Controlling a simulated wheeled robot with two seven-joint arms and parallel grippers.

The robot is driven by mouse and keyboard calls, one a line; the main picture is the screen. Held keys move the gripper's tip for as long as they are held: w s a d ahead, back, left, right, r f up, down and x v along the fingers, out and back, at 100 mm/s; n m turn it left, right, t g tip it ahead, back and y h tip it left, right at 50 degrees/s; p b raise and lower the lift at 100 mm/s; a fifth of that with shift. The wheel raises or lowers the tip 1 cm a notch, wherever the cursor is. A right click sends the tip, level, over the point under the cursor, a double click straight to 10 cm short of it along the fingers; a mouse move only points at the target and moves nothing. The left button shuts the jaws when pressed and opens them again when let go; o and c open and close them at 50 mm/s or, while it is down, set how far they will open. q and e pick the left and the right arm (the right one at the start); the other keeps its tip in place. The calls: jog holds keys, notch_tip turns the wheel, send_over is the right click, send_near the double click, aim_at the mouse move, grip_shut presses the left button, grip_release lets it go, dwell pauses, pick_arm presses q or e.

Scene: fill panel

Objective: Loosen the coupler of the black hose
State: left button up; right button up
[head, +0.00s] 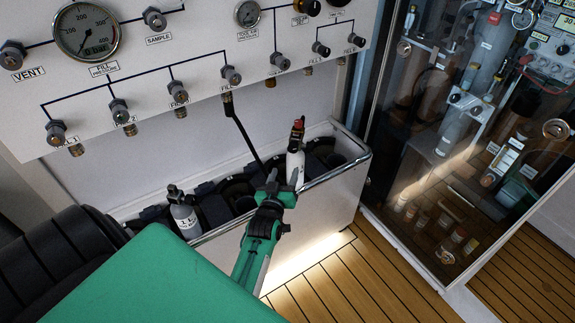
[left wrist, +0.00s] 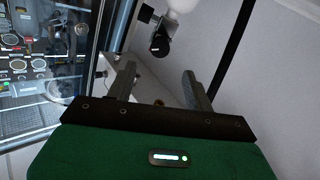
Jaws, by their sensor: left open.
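The black hose (head: 242,128) hangs from a fitting (head: 227,97) under the wall panel and runs down to the rack. Its lower end is lost in the dark rack near my gripper, so I cannot make out a coupler there. My left gripper (head: 283,177) is open and empty, over the rack's front edge near a white cylinder (head: 294,168) with a black and red valve top. In the left wrist view, the hose (left wrist: 235,50) passes to the right of both fingers, not between them. A black valve (left wrist: 160,40) on a white cylinder shows beyond the fingers.
The white panel (head: 205,50) carries several valve knobs and gauges. A grey cylinder (head: 186,217) stands at the rack's left end. The rack's front wall (head: 325,212) lies under my arm. A glass-fronted cabinet (head: 460,190) stands at right. The wooden floor (head: 370,285) is clear.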

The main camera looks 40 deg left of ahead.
pick_arm(q)
jog(key=shift+v, duration=0.95)
pick_arm(e)
jog(key=shift+s, duration=0.4)
jog(key=shift+w, duration=0.15)
